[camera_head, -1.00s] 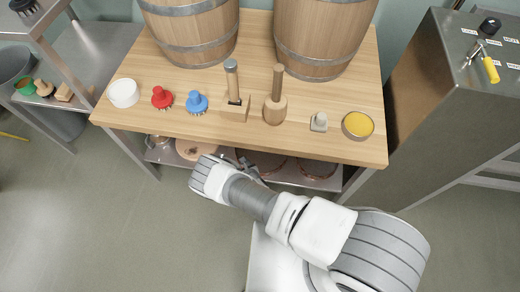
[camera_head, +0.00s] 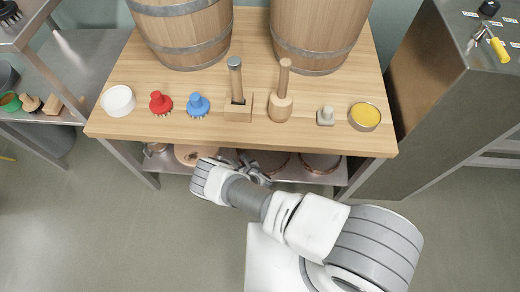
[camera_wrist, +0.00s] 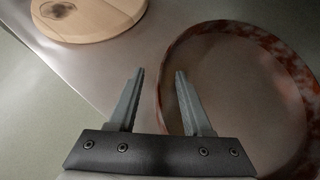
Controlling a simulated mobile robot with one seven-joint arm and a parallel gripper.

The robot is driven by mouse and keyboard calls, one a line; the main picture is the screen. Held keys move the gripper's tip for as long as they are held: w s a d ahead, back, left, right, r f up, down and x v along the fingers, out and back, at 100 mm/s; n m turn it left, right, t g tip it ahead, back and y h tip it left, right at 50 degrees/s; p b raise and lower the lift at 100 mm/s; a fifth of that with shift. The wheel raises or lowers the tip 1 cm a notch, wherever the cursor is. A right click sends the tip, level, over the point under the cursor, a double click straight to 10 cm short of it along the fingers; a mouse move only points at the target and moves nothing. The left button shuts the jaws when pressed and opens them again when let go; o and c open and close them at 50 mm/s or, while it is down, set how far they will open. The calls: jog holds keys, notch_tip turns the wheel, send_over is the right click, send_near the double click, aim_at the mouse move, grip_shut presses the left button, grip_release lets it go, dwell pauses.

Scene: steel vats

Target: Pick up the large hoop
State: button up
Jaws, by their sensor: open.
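A rust-coloured hoop (camera_wrist: 283,55) lies on the lower shelf, filling the right of the wrist view. My gripper (camera_wrist: 160,73) is open and empty. In the picture the hoop's near left rim passes between my fingers, with the right finger over the inside of the ring; I cannot tell how far above it they are. In the head view my gripper (camera_head: 256,170) is at the shelf's front edge, under the bench top. Copper-coloured rings show there, one clearly at the right (camera_head: 321,170), others partly hidden by the bench and my arm. I cannot tell which is largest.
A round wooden lid (camera_wrist: 88,12) lies left of the hoop on the shelf. The wooden bench top (camera_head: 150,127) overhangs the shelf and carries barrels, brushes, mallet-like tools and a yellow tin (camera_head: 364,116). A steel cabinet (camera_head: 440,100) stands right. The floor in front is clear.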

jog(key=shift+w+a+f, duration=0.15)
jog(key=shift+w+f, duration=0.05)
grip_shut()
dwell(1.4)
